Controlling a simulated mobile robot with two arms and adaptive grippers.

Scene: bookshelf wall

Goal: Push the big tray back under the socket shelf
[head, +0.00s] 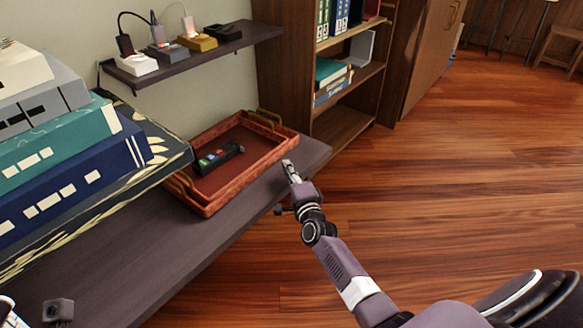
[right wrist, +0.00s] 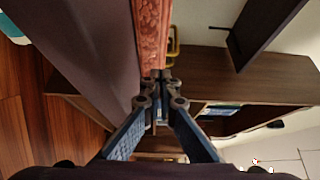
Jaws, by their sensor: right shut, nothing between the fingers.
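The big tray (head: 250,176) is reddish-brown with brass handles at its two ends. It lies flat on a dark bench (head: 160,255), its long near side close to the bench's front edge. A black device with coloured buttons (head: 218,157) lies in it. The dark socket shelf (head: 190,68) is on the wall above and behind the tray. My right gripper (head: 289,168) is shut and empty at the tray's near side, towards its far right corner. In the right wrist view the fingertips (right wrist: 160,76) are beside the tray's red wall (right wrist: 152,30); contact cannot be told.
Several plugs and adapters, including a white block (head: 137,64), stand on the socket shelf. Large stacked boxes (head: 75,185) are left of the tray. A brown bookcase (head: 285,65) stands beyond the bench's right end. The wooden floor (head: 470,180) at right is clear.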

